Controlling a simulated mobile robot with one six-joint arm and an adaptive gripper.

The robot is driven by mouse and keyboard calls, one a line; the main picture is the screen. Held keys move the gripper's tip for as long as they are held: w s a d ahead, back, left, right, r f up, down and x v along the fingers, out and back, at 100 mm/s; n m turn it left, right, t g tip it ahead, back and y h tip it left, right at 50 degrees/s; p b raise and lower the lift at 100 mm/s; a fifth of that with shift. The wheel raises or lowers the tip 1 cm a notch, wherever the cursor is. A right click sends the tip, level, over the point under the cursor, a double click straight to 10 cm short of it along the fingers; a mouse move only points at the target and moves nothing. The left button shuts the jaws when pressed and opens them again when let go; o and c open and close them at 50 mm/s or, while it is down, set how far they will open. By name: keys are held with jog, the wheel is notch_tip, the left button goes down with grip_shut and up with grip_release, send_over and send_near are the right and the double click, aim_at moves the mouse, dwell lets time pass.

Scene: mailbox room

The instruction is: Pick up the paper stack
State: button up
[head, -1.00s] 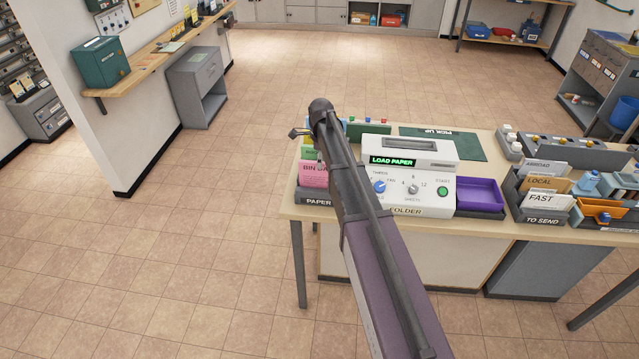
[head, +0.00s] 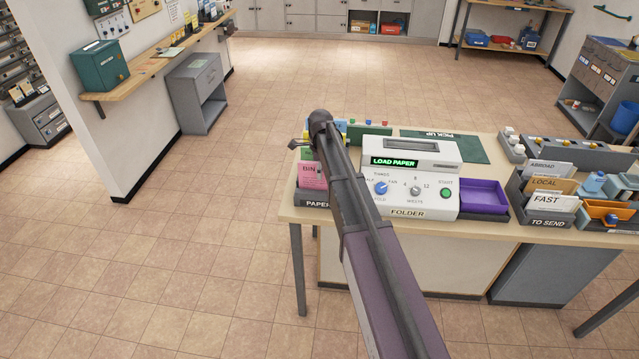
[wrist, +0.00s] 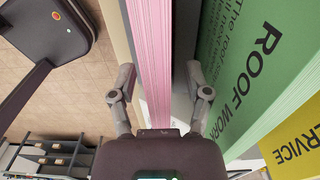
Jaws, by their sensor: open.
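The pink paper stack (head: 313,175) stands upright in the dark tray marked PAPER (head: 315,200), at the left end of the table. My arm hides its right part in the head view. In the wrist view, the pink stack (wrist: 151,60) runs edge-on between the two fingers of my gripper (wrist: 160,78). The fingers are open, with one on each side of the stack and a visible gap at the right. A green sheet stack (wrist: 245,55) lettered ROOF WORK and a yellow one (wrist: 295,145) lie right of the right finger.
The white folder machine (head: 412,185), showing LOAD PAPER, stands right of the paper tray. A purple tray (head: 483,197) and a TO SEND rack (head: 548,222) are further right. The floor left of the table is clear.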

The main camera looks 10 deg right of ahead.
grip_shut()
dwell(0.3)
jog(key=shift+r, duration=0.15)
notch_tip(320, 180, up, 10)
jog(key=p, duration=1)
jog(key=shift+f, duration=0.3)
dwell(0.6)
